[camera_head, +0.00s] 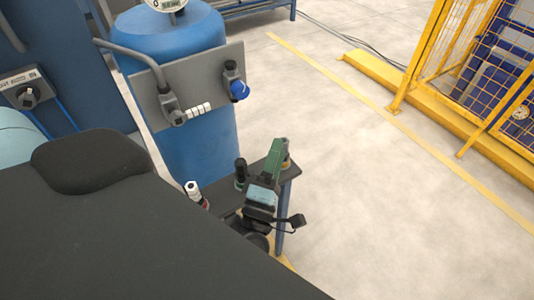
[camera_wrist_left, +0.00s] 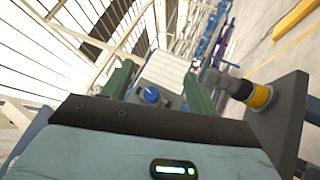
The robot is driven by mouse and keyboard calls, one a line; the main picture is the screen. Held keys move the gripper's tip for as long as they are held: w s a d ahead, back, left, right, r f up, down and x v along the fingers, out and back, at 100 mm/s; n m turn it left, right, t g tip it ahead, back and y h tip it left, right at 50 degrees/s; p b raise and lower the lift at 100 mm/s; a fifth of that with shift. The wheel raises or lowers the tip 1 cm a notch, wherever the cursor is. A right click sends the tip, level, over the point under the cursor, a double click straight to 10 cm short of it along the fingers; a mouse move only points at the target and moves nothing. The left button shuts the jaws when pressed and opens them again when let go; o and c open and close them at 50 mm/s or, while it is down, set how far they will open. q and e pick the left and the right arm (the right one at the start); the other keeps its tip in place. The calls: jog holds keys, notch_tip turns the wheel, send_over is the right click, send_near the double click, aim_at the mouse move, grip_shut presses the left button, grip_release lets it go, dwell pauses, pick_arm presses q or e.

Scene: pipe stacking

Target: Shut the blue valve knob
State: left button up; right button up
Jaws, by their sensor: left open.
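The blue valve knob (camera_head: 239,90) sits at the right end of a grey panel (camera_head: 209,92) fixed in front of a blue tank (camera_head: 170,45). My left gripper (camera_head: 277,147) is below and to the right of the knob, apart from it, with its green fingers pointing up. In the left wrist view the fingers (camera_wrist_left: 160,84) are spread with nothing between them. A blue knob (camera_wrist_left: 151,94) shows beyond them, in the gap and nearer the left finger. My right gripper is in neither view.
A small dark table (camera_head: 284,178) with blue legs stands under my left gripper. A yellow-and-black fitting (camera_wrist_left: 262,97) on a grey plate is close on the right in the wrist view. Yellow fencing (camera_head: 485,60) stands at the right; open floor lies between.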

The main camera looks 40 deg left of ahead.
pick_arm(q)
jog(key=s+d+f+m+g+h+p, duration=0.1)
jog(key=s+d+f+m+g+h, duration=0.1)
jog(key=f+m, duration=0.4)
jog(key=s+d+f+m+g+h+p, duration=0.1)
jog(key=s+f+m+g+h, duration=0.3)
jog(key=m, duration=0.5)
jog(key=shift+s+d+f+h, duration=0.85)
jog(key=shift+s+f+h, duration=0.55)
jog(key=shift+s, duration=0.35)
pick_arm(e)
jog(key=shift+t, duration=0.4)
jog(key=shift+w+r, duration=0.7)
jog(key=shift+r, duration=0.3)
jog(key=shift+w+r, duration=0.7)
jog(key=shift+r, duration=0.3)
pick_arm(q)
jog(key=shift+f, duration=0.1)
